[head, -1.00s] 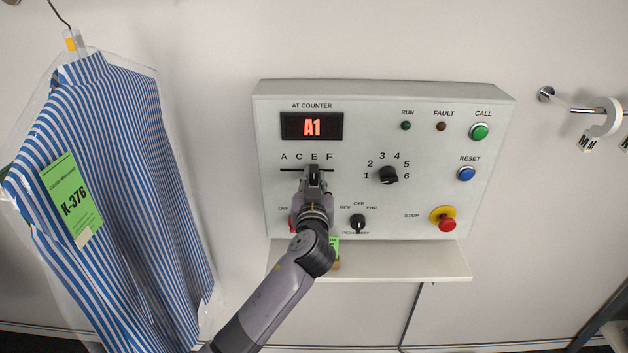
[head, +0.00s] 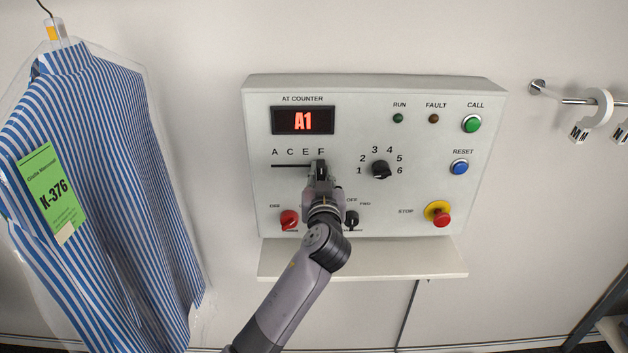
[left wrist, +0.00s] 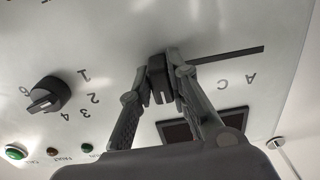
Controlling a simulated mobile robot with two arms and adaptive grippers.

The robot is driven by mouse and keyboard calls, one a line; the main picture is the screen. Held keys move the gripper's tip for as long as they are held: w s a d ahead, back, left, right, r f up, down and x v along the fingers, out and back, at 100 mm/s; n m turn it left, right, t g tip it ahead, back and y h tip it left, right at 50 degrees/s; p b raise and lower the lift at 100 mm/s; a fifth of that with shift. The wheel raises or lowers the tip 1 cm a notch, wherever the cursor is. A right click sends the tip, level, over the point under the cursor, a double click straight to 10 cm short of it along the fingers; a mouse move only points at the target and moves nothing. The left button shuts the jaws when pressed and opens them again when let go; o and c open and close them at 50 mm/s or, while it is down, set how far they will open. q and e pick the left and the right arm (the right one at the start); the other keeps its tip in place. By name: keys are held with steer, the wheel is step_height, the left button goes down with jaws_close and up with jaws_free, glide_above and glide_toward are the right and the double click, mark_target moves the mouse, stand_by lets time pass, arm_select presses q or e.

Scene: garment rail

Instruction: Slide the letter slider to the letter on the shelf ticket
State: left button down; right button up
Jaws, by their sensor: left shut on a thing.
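The letter slider is a dark knob (left wrist: 158,82) in a thin horizontal slot (head: 290,166) under the letters A, C, E, F on the grey control panel (head: 380,220). My left gripper (head: 319,170) is shut on the slider at the slot's right end, just below the F. In the left wrist view, turned upside down, its two fingers stand either side of the knob, and A and C show beside the bare slot. The shelf ticket is hidden behind my left arm. My right gripper is not in view.
A number dial (head: 381,169) is right of the slider; a red switch (head: 289,218) and black mode knob (head: 352,219) sit below. A shelf (head: 400,262) juts out underneath. A bagged striped shirt (head: 95,190) hangs at left.

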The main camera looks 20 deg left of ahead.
arm_select(q)
steer(key=c, duration=2)
jaws_free()
steer(key=shift+d, duration=0.15)
steer(key=o, duration=0.5)
steer(key=shift+d, duration=0.25)
steer(key=shift+a, duration=0.1)
steer(key=shift+a, duration=0.1)
steer(key=v, duration=1.2)
